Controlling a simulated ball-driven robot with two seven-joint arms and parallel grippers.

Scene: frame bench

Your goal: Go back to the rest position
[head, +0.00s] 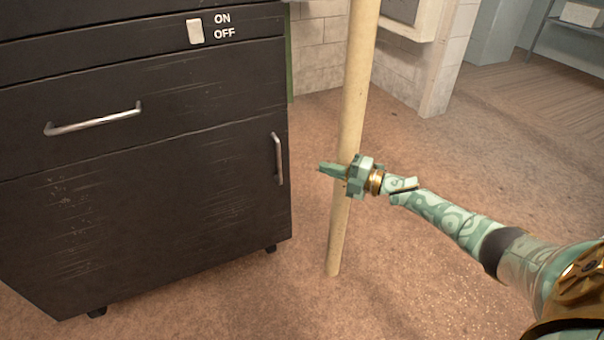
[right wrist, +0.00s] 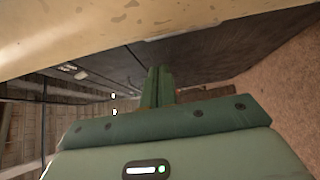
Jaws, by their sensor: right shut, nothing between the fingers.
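My right gripper (head: 333,170) is in the middle of the head view, at the end of my right arm that comes in from the right. Its fingers point left and are shut with nothing between them. In the right wrist view the shut fingers (right wrist: 158,86) stand up from the green gripper body. In the head view the gripper overlaps a pale upright pole; I cannot tell whether it touches it. My left gripper is not in view.
A black cabinet (head: 150,190) with a drawer handle, a door handle and an ON/OFF switch (head: 195,31) stands at the left. The pale pole (head: 352,100) rises close by my right gripper and also crosses the top of the right wrist view (right wrist: 90,35). Brown floor (head: 430,160) is open at the right.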

